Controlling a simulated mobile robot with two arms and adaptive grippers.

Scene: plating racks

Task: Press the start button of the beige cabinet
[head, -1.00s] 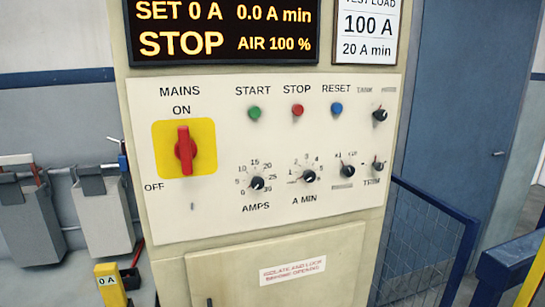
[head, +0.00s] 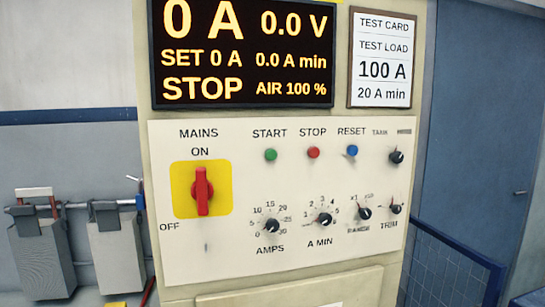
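The beige cabinet (head: 292,284) fills the middle of the head view, with a pale control panel on its front. The green start button (head: 270,155) sits under the label START. The red stop button (head: 313,153) and blue reset button (head: 352,151) are to its right. The red mains switch (head: 202,191) on a yellow plate stands upright, toward ON. The display (head: 243,52) reads 0 A, 0.0 V, SET 0 A, 0.0 A min, STOP and AIR 100 %. Neither of my grippers shows.
Below the buttons are black knobs, including AMPS (head: 271,226) and A MIN (head: 325,219). A test card (head: 382,56) reads 100 A, 20 A min. Grey boxes (head: 118,252) hang at left. A blue mesh barrier (head: 447,265) and blue door (head: 476,130) are at right.

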